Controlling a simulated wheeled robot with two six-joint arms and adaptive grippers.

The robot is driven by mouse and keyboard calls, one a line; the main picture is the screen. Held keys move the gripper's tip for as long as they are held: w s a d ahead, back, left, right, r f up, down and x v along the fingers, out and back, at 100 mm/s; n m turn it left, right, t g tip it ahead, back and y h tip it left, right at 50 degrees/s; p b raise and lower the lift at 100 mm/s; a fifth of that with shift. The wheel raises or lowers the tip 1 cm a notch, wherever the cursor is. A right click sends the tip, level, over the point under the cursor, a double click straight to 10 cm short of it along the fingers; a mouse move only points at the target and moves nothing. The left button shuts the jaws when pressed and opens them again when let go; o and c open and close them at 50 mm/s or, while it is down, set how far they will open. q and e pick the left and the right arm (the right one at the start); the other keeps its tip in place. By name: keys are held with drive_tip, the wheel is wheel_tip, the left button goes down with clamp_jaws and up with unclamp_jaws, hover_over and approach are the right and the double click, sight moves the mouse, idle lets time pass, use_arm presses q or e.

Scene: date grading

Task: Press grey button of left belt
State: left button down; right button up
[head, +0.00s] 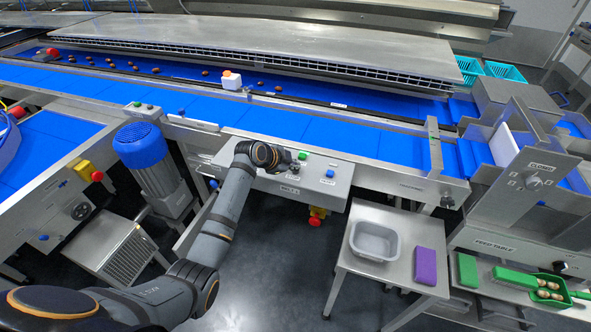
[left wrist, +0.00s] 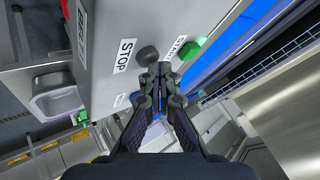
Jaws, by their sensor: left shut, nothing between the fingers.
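The control box (head: 315,183) is on the front of the belt frame, with a green button (head: 302,155) and a blue knob (head: 330,173) on its top. In the left wrist view a dark grey button (left wrist: 147,56) is beside the STOP label (left wrist: 124,56), and the green button (left wrist: 188,50) is beside the START label. My left gripper (left wrist: 158,72) is shut and empty, its fingertips close to the grey button and overlapping its edge in the picture. I cannot tell whether they touch. My right gripper is not in view.
A blue belt (head: 270,122) runs behind the box, with several dates and an orange-topped white block (head: 231,80) beyond it. A side table (head: 380,288) at right holds a grey tub (head: 375,228) and a purple block (head: 425,265). A blue motor (head: 140,145) stands left of my arm.

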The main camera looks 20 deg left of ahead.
use_arm(q)
drive_tip(key=shift+f, duration=0.2)
drive_tip(key=shift+r, duration=0.15)
drive_tip(key=shift+r+p, duration=0.85)
wheel_tip(320, 180, up, 5)
drive_tip(key=p, duration=0.4)
idle(0.3)
idle(0.4)
